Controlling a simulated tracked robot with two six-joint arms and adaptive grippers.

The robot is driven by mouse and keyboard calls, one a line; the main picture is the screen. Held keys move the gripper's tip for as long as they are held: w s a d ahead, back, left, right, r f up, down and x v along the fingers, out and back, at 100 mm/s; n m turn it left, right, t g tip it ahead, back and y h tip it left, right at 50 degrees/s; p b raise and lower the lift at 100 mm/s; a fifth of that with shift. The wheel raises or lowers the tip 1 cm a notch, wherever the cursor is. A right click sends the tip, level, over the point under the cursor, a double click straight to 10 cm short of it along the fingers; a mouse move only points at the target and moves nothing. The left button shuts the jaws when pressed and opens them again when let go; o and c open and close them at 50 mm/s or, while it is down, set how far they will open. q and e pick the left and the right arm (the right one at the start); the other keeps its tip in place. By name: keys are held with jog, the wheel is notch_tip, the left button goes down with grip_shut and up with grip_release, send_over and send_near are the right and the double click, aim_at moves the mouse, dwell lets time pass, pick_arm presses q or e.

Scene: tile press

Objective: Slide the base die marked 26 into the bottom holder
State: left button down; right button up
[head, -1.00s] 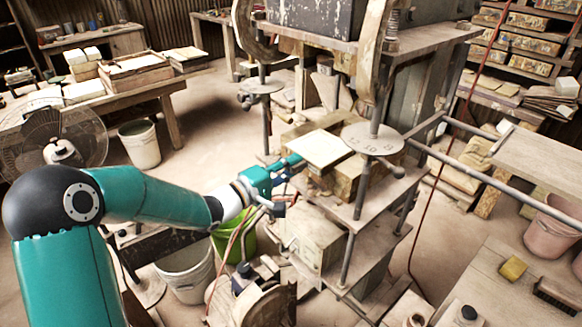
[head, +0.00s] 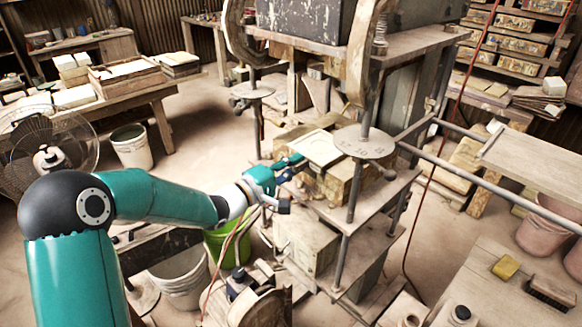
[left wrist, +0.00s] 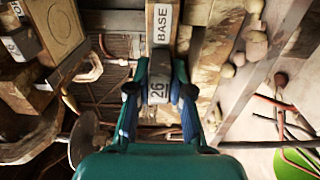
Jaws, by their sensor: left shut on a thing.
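My left gripper (head: 290,168) is shut on the base die, at the left side of the press. In the left wrist view the die's label 26 (left wrist: 159,91) shows between the two fingers (left wrist: 160,100). A label reading BASE (left wrist: 162,24) shows on the pale wooden piece just beyond. In the head view a pale flat slab (head: 318,147) lies at the fingertips, above wooden blocks (head: 335,187) on the press's lower plate. I cannot tell how far the die sits in the bottom holder. My right gripper is not in view.
A round numbered disc (head: 363,143) and a press post (head: 355,190) stand close right of the slab. The dark press head (head: 305,18) hangs above. A green bucket (head: 228,245) and hoses are below my left arm. A side table (head: 490,275) is at lower right.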

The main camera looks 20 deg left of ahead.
aim_at(313, 153)
pick_arm(q)
jog(key=shift+w+r, duration=0.15)
jog(key=shift+r, duration=0.05)
dwell(0.3)
jog(key=shift+x, duration=1.35)
jog(key=shift+p+x, duration=0.35)
jog(key=shift+x, duration=0.9)
jog(key=shift+w+d, duration=0.25)
jog(key=shift+w, duration=0.35)
